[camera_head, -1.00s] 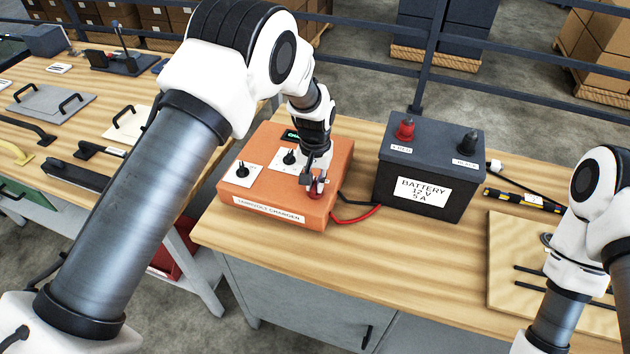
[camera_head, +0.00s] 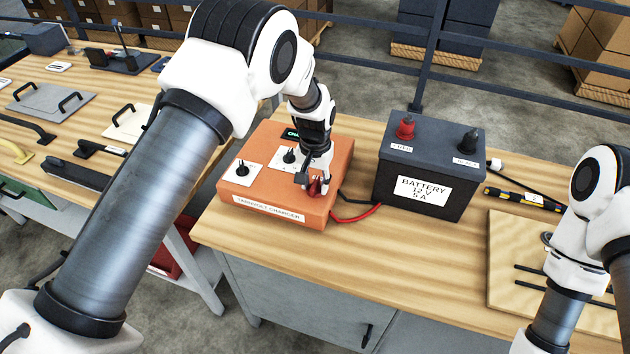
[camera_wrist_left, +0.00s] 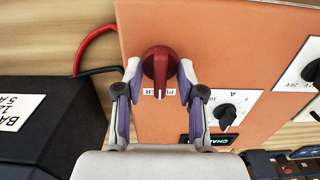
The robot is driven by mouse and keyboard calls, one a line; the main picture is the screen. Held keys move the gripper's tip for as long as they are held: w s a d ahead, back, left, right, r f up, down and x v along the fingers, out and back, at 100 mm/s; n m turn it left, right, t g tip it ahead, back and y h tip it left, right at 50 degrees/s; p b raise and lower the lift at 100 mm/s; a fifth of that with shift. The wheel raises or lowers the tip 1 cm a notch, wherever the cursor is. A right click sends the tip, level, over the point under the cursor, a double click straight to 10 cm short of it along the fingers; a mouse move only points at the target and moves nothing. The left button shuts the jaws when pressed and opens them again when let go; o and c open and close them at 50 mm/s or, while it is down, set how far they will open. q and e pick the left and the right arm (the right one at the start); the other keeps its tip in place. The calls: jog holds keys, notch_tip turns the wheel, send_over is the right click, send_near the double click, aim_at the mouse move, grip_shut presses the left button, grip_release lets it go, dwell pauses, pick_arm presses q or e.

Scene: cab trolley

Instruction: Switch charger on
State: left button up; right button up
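The orange charger (camera_head: 262,190) sits on the workbench, tilted in the wrist picture. Its red power knob (camera_wrist_left: 160,65) has a raised ridge with a white mark, over a POWER label. My left gripper (camera_head: 314,186) reaches down to the charger's front right corner. In the left wrist view its two fingertips (camera_wrist_left: 160,72) flank the knob and appear to touch its rim on both sides. The charger's small display (camera_wrist_left: 197,140) shows green letters, partly cut off. My right gripper is out of view; only part of the right arm shows.
The black battery (camera_head: 430,165) stands right of the charger. A red and a black cable (camera_head: 360,212) run between them. Two black dials with white scales are on the charger, one (camera_head: 242,170) at its left. A wooden board (camera_head: 515,260) lies at the right.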

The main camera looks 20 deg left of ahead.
aim_at(315, 183)
pick_arm(q)
notch_tip(315, 183, up, 12)
dwell(0.4)
jog(key=shift+w, duration=0.1)
